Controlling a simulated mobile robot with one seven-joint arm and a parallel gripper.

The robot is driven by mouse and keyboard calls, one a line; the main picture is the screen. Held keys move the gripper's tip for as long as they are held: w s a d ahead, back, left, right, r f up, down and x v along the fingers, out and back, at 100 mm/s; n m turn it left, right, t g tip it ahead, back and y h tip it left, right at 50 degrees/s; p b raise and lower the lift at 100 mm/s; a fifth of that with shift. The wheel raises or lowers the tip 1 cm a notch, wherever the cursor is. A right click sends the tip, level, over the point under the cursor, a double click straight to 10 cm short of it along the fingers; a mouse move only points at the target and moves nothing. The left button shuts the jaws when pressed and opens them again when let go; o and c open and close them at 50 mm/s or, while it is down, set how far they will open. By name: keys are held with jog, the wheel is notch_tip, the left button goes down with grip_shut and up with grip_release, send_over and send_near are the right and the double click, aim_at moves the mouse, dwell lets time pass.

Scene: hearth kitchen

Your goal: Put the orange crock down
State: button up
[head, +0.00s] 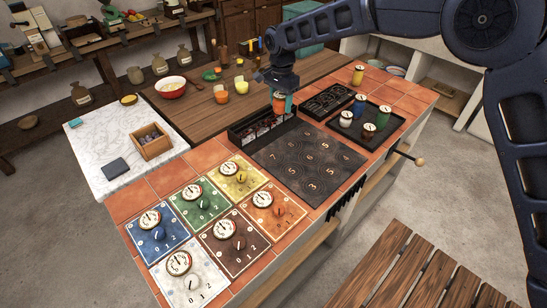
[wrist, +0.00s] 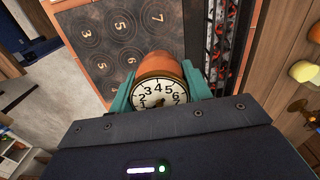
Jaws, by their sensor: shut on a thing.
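My gripper (head: 281,97) is shut on the orange crock (head: 279,104), which shows a white dial with numbers on top in the wrist view (wrist: 160,92). The teal fingers of my gripper (wrist: 160,88) sit on either side of it. In the head view the crock appears at the far end of the long black trough. In the wrist view it overlaps the edge of the dark plate (head: 306,160) with numbered rings; the plate also shows in the wrist view (wrist: 150,25). Its underside is hidden, so I cannot tell its height above the surface.
The black trough (head: 262,128) with reddish contents borders the plate. A dark tray (head: 395,134) with several small jars lies to the right. Coloured panels (head: 205,262) with dials fill the front left. A red bowl (head: 171,87) and small cups stand on the wooden counter behind.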

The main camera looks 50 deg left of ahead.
aim_at(274, 156)
jog(key=s+n, duration=0.1)
jog(key=s, duration=0.1)
jog(key=shift+s, duration=0.4)
jog(key=f, duration=2)
jog(key=shift+s, duration=0.2)
jog(key=shift+f, duration=0.1)
jog(key=o, duration=1.1)
jog(key=shift+o, duration=0.2)
notch_tip(274, 156, up, 12)
